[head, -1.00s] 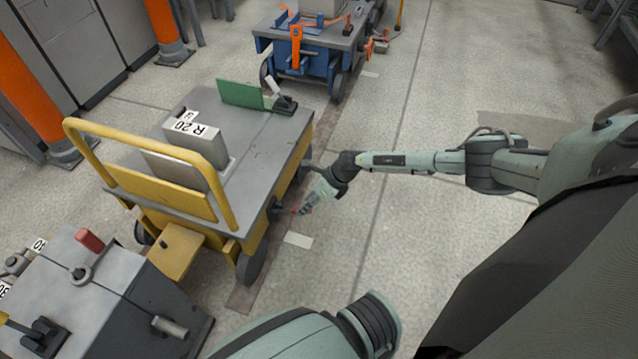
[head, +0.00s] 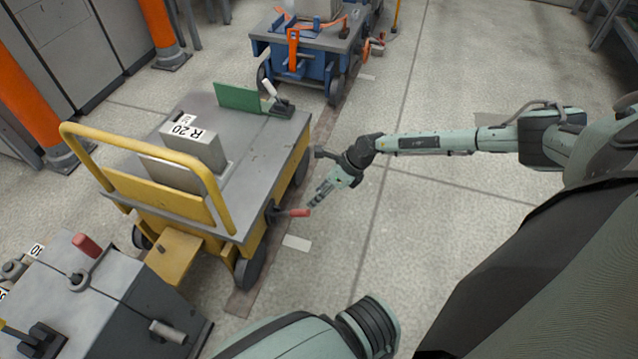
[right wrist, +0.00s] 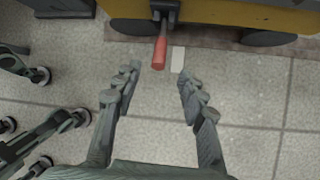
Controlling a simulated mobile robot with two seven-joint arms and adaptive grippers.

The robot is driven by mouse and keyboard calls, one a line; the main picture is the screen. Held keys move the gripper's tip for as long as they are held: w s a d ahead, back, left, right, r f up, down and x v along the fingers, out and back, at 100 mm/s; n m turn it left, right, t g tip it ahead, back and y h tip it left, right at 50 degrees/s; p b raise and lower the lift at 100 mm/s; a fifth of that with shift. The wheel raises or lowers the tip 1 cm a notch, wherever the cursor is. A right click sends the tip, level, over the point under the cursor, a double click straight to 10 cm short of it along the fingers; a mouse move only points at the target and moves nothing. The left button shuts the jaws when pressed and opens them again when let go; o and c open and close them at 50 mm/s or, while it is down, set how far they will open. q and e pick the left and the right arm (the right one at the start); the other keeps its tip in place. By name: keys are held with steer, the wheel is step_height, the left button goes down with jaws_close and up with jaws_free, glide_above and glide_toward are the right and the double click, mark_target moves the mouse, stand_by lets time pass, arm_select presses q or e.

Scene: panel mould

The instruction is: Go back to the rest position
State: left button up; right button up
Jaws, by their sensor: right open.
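My right gripper (head: 318,196) is beside the yellow cart, near a red-handled lever (head: 296,212) on the cart's side. In the right wrist view the two fingers of my right gripper (right wrist: 157,85) are spread apart with bare floor between them. The red handle (right wrist: 160,53) lies ahead of the fingertips and is not held. My left gripper does not show in either view.
The yellow cart (head: 255,140) carries a grey block marked R 20 (head: 195,145) and a green plate (head: 238,97). A blue cart (head: 320,62) stands behind it. A grey machine (head: 75,300) is at lower left. The floor to the right is clear.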

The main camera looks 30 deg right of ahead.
steer(key=w+a+r+m+t+y, duration=0.1)
steer(key=w+a+r+m+t, duration=0.3)
steer(key=a+m, duration=0.4)
steer(key=w+a+r+m+t+y, duration=0.1)
steer(key=w+a+r+m+t, duration=0.1)
steer(key=a+r+m+t, duration=0.55)
steer(key=s+d+f+m+g+h, duration=0.65)
steer(key=s+d+m+h, duration=0.3)
steer(key=m, duration=0.75)
steer(key=s+f+m+g+y, duration=0.1)
steer(key=s+f+m+g, duration=0.2)
steer(key=s, duration=0.6)
steer(key=s+d+f+m+g, duration=0.1)
steer(key=s+f+m+g, duration=0.2)
steer(key=s, duration=0.6)
steer(key=shift+d+m+y, duration=0.2)
steer(key=shift+m+y, duration=0.15)
steer(key=shift+m, duration=0.6)
